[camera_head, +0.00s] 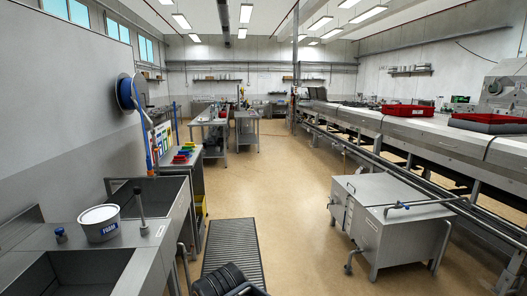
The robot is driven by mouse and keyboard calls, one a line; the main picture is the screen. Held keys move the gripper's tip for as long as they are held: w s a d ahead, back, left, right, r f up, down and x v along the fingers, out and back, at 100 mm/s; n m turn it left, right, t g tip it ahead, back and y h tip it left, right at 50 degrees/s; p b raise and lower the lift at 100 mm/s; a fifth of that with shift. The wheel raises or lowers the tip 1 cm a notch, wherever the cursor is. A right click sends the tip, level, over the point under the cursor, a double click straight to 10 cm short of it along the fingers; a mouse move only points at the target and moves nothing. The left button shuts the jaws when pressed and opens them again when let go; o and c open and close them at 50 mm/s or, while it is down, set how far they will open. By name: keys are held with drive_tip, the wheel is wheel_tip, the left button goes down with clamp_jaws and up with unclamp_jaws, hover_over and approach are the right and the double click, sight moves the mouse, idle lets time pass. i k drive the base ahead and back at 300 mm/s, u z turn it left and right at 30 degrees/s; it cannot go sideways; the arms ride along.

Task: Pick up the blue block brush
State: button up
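Several small coloured items lie on a steel cart or stand at mid-left. Among them are a blue item (187,147), red ones (179,159) and a green one (186,153). They are too small to tell whether the blue one is a block brush. Another small blue-topped object (61,235) sits on the steel sink counter at the lower left, left of a white tub; its shape is not clear either.
A steel sink unit (150,245) with a white tub (99,222) fills the lower left. A blue hose reel (127,92) hangs above. A dark floor grate (233,243) lies in front. A steel cabinet (390,215) stands right; the floor (285,185) between is clear.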

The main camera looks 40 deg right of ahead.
sight(187, 154)
drive_tip(key=z, duration=1.45)
drive_tip(key=k, duration=1.2)
drive_tip(key=u, duration=0.8)
drive_tip(key=i, duration=1)
